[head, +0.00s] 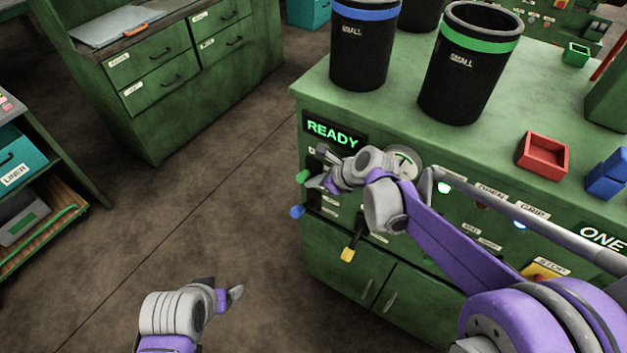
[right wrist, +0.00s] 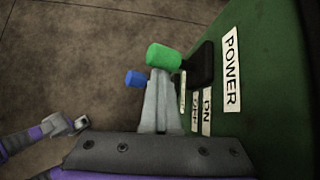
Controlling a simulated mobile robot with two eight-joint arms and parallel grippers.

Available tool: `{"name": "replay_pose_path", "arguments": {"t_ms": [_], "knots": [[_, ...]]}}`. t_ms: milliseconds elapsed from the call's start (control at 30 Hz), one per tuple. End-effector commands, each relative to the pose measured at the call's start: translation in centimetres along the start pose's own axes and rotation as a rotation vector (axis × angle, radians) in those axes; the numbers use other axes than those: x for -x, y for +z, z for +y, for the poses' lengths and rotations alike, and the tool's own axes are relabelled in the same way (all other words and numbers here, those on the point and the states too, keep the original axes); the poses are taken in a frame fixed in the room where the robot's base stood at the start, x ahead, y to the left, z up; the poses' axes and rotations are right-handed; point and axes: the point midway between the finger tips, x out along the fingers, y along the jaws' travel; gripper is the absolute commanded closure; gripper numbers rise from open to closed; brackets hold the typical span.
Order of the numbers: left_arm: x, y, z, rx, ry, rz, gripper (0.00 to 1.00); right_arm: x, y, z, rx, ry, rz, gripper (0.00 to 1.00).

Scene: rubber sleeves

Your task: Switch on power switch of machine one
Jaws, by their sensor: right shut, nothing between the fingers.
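Machine one is the green cabinet (head: 345,245) on the right, with a ONE sign (head: 603,238) and a lit READY display (head: 334,131). Its power switch is a dark lever with a green knob (head: 302,176) on the left of the front panel. The right wrist view shows the green knob (right wrist: 163,57) beside a POWER label (right wrist: 231,68). My right gripper (head: 318,182) is shut and empty, its tips (right wrist: 160,76) close against or just beside the knob; contact is unclear. My left gripper (head: 228,290) hangs low over the floor, its finger gap unclear.
A blue-knobbed lever (head: 297,212) and a yellow-knobbed lever (head: 348,254) are close to the switch. The floor (head: 220,200) to the left is clear.

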Motion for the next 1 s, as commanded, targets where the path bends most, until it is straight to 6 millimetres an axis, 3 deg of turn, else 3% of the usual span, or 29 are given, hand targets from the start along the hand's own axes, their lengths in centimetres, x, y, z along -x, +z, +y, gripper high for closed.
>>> {"name": "replay_pose_path", "arguments": {"t_ms": [33, 267, 700, 1000], "knots": [[0.2, -0.2, 0.0, 0.0, 0.0, 0.001, 0.2, 0.4, 1.1, -0.5, -0.008, -0.013, -0.022, 1.0], [0.3, -0.2, 0.0, 0.0, 0.0, 0.002, 0.2, 1.7, 1.0, -0.5, -0.008, -0.013, -0.02, 1.0], [0.4, -0.4, 0.0, 0.0, 0.0, 0.003, 0.2, 9.4, 0.2, -0.4, -0.004, -0.001, -0.001, 1.0], [0.4, -0.4, 0.0, 0.0, 0.0, 0.003, 0.2, 10.6, 0.0, -0.3, -0.003, 0.002, 0.001, 1.0]]}}
